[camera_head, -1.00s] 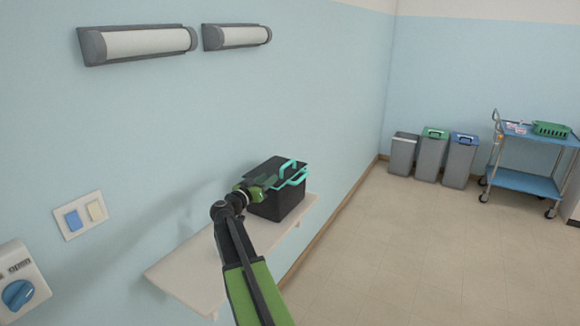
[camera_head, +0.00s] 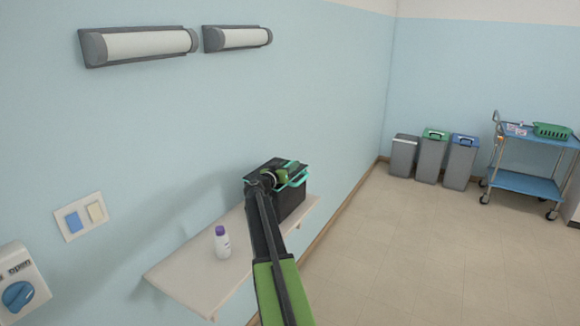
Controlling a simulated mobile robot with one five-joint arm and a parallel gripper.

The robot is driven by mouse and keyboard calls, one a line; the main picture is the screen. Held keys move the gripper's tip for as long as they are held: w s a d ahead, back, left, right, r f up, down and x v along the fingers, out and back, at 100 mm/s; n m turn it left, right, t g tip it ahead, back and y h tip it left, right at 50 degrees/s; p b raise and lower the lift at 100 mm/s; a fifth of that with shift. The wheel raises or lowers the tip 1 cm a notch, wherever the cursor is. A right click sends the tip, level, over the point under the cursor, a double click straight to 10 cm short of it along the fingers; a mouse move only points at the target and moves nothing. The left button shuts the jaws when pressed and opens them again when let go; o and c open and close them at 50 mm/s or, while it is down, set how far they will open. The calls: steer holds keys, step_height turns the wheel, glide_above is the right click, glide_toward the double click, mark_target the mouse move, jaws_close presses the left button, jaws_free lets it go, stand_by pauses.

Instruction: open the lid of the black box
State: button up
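The black box (camera_head: 291,201) stands on a wall shelf (camera_head: 178,275), with teal handle and latch parts (camera_head: 298,179) at its top right side. Its lid looks shut, though my arm covers much of the top and left side. My gripper (camera_head: 283,172) is at the top of the box, close to the teal parts. The fingers are small and partly hidden, so I cannot tell whether they are open or shut, or whether they touch the box.
A white bottle with a purple cap (camera_head: 222,243) stands on the shelf left of my arm. The shelf left of the bottle is clear. Bins (camera_head: 432,158) and a blue trolley (camera_head: 525,182) stand far off at the right. The floor between is free.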

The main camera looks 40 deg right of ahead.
steer(key=shift+c, duration=0.4)
jaws_close()
stand_by(0.9)
